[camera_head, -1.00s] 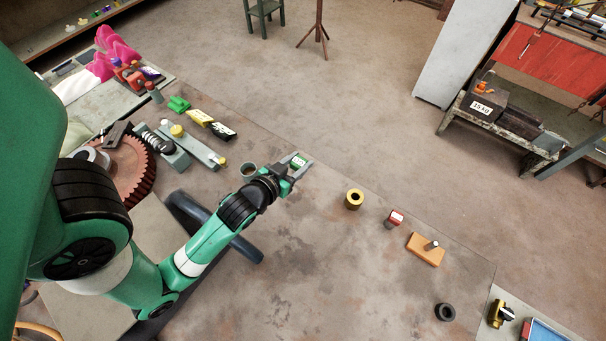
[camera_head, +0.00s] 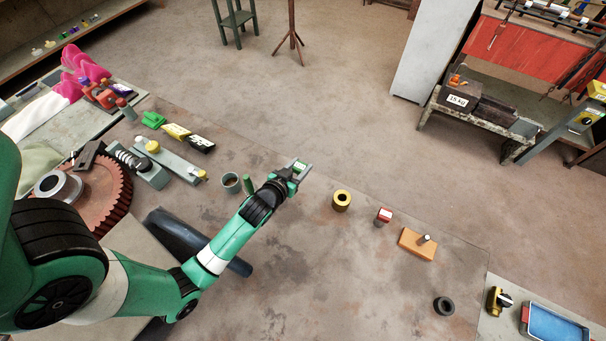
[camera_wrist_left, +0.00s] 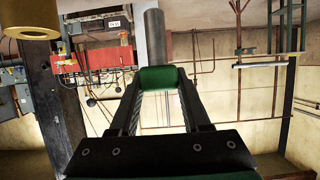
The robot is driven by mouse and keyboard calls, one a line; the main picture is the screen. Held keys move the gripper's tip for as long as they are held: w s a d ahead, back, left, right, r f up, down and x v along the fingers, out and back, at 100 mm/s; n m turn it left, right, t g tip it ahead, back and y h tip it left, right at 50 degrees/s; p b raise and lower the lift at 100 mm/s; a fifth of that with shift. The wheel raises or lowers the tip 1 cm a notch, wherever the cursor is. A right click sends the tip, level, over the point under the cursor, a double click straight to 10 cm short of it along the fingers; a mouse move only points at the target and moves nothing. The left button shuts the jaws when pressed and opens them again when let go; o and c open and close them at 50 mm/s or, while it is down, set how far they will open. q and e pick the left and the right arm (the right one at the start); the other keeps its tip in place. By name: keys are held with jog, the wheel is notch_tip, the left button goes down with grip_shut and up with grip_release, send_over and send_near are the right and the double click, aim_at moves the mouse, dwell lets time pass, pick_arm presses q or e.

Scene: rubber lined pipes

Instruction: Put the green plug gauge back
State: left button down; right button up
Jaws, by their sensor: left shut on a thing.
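My left gripper (camera_head: 299,168) is shut on the green plug gauge (camera_head: 300,165), above the bench at its far edge. In the left wrist view the green handle (camera_wrist_left: 158,78) is between the fingertips, with the grey metal cylinder (camera_wrist_left: 154,38) pointing up in the picture. A red gauge-like piece with a white label (camera_head: 383,215) stands on the bench to the right. An orange block (camera_head: 412,243) with a metal pin (camera_head: 424,239) sits beyond it. My right gripper is not in view.
A brass ring (camera_head: 341,201) stands between my gripper and the red piece; a black ring (camera_head: 443,306) lies near the right edge. A cup (camera_head: 231,183) and a green upright piece (camera_head: 248,184) stand left of my gripper. The bench middle is clear.

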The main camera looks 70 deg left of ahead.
pick_arm(q)
jog(key=shift+w+a+f, duration=0.35)
jog(key=shift+w+f, duration=0.25)
jog(key=shift+f, duration=0.15)
jog(key=shift+w+a+f+b, duration=0.15)
jog(key=shift+f+b, duration=0.7)
jog(key=shift+f, duration=0.9)
jog(key=shift+f, duration=0.15)
jog(key=shift+c, duration=1.8)
grip_release()
